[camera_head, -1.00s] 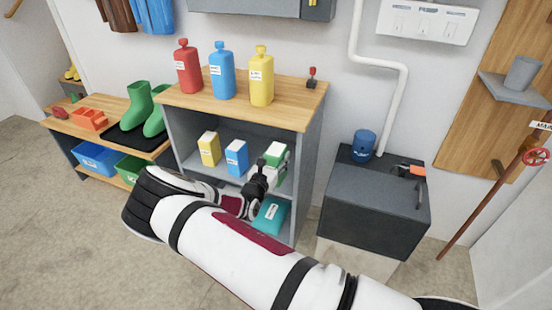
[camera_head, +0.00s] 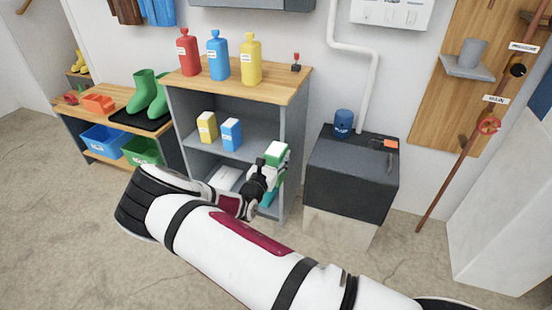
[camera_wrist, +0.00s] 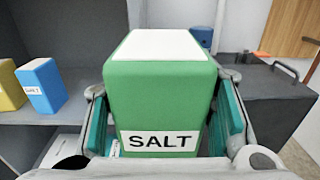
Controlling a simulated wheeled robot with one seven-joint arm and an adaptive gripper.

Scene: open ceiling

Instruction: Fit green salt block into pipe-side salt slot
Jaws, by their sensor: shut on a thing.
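The green salt block (camera_wrist: 160,95) has a white top and a "SALT" label. My gripper (camera_head: 268,172) is shut on it, with a finger on each side in the wrist view (camera_wrist: 165,125). In the head view the green block (camera_head: 276,153) is held upright in front of the right side of the grey shelf unit (camera_head: 291,135). A yellow block (camera_head: 207,127) and a blue block (camera_head: 231,134) stand on the middle shelf to its left. I cannot make out which place is the pipe-side salt slot.
Red (camera_head: 187,53), blue (camera_head: 218,56) and yellow (camera_head: 250,60) bottles stand on the wooden top. A dark box (camera_head: 350,172) with a blue container (camera_head: 343,123) stands to the right, below a white pipe (camera_head: 371,85). Open floor lies in front.

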